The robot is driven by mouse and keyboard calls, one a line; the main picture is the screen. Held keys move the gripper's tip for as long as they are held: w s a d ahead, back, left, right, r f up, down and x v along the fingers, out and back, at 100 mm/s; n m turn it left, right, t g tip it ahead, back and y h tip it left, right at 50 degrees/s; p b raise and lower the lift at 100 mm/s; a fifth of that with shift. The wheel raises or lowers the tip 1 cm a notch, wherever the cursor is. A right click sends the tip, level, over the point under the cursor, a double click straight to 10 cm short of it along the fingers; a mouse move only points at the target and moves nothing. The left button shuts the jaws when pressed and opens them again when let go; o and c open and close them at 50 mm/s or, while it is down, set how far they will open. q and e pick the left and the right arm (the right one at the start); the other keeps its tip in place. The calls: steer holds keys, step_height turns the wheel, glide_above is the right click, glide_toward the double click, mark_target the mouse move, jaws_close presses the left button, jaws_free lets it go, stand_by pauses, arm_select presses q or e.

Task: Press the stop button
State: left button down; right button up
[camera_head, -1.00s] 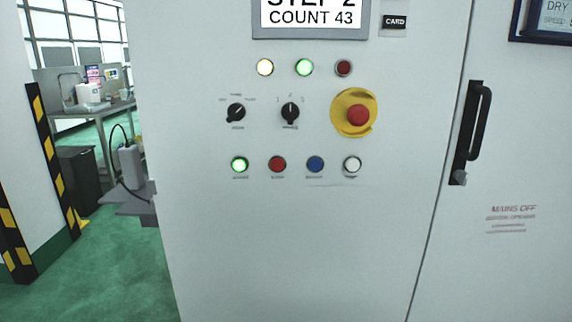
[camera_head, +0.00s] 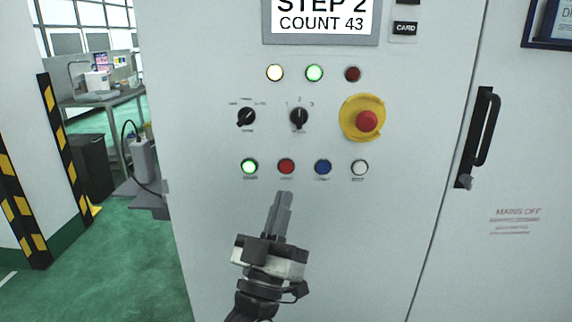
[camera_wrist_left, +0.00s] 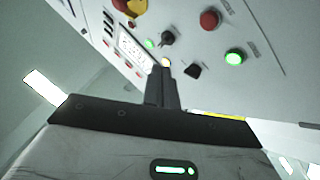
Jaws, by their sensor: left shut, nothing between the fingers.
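The panel's bottom row holds a lit green button (camera_head: 249,167), a red button (camera_head: 286,166), a blue button (camera_head: 323,167) and a white button (camera_head: 359,168). The labels below them are too small to read surely; the red one looks like the stop button. My left gripper (camera_head: 284,195) is shut and empty, its fingers pointing up just below the red button in the head view. The gap to the panel is hard to judge. The left wrist view shows the red button (camera_wrist_left: 209,20) and green button (camera_wrist_left: 234,57) right of the fingertips (camera_wrist_left: 165,68). My right gripper is not in view.
Above are two black selector knobs (camera_head: 299,118), a red emergency mushroom button (camera_head: 367,121) on a yellow plate, and several lamps (camera_head: 314,73). A black door handle (camera_head: 480,138) projects at the right. The panel below the buttons is bare.

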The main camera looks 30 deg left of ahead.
mark_target(286, 167)
arm_select(q)
steer(key=shift+w, duration=0.1)
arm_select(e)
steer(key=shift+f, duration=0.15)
arm_select(q)
steer(key=w+a, duration=0.1)
steer(key=w, duration=0.1)
steer(key=w+a+b, duration=0.1)
steer(key=w+a, duration=0.1)
steer(key=w, duration=0.1)
steer(key=w+a+b, duration=0.1)
steer(key=w, duration=0.1)
steer(key=shift+w+a, duration=0.2)
steer(key=shift+a, duration=0.1)
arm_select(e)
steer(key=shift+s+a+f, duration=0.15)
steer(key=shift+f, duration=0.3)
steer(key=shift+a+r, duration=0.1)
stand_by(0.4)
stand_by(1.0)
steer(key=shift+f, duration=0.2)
arm_select(q)
steer(key=shift+w+a, duration=0.2)
steer(key=shift+w, duration=0.1)
